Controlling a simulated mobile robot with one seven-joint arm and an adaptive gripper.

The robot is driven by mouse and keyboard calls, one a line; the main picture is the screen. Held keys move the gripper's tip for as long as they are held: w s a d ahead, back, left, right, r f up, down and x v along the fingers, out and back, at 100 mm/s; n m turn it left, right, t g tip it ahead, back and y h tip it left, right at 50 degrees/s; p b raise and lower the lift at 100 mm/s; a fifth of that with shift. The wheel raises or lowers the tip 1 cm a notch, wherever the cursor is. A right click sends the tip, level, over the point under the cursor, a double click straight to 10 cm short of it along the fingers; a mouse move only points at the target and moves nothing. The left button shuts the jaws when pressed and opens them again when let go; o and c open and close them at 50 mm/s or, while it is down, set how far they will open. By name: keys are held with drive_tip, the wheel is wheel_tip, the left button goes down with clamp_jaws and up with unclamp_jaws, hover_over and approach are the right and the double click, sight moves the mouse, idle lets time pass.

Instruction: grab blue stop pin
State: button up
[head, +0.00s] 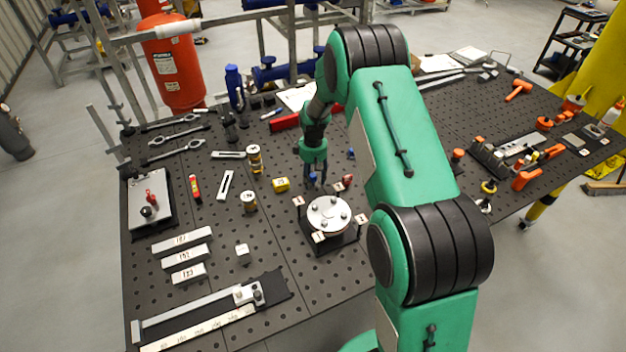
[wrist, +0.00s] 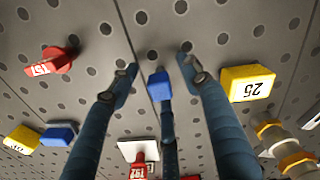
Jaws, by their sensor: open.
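A small bright blue piece (wrist: 158,85), which looks like the head of the blue stop pin, is on the perforated table between my fingers in the wrist view. In the head view it shows as a blue spot (head: 312,178) at my fingertips. My gripper (wrist: 157,78) is open, one finger on each side of the blue piece and a dark middle finger just below it in the picture. I see no finger closed on it, and the middle finger hides its lower part. In the head view my gripper (head: 314,183) points down close to the table.
A red piece (wrist: 50,62) and a yellow block marked 25 (wrist: 247,83) flank my fingers. Another blue piece (wrist: 58,133) lies beside a second yellow block (wrist: 22,138). A round metal fixture (head: 328,213) stands in front of my gripper. A brass-coloured cylinder (head: 254,158) stands left.

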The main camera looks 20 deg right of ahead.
sight(313, 175)
idle(0.3)
clamp_jaws()
drive_tip(key=shift+r, duration=0.15)
wheel_tip(313, 175, up, 10)
drive_tip(key=shift+f, duration=0.1)
idle(0.7)
idle(0.4)
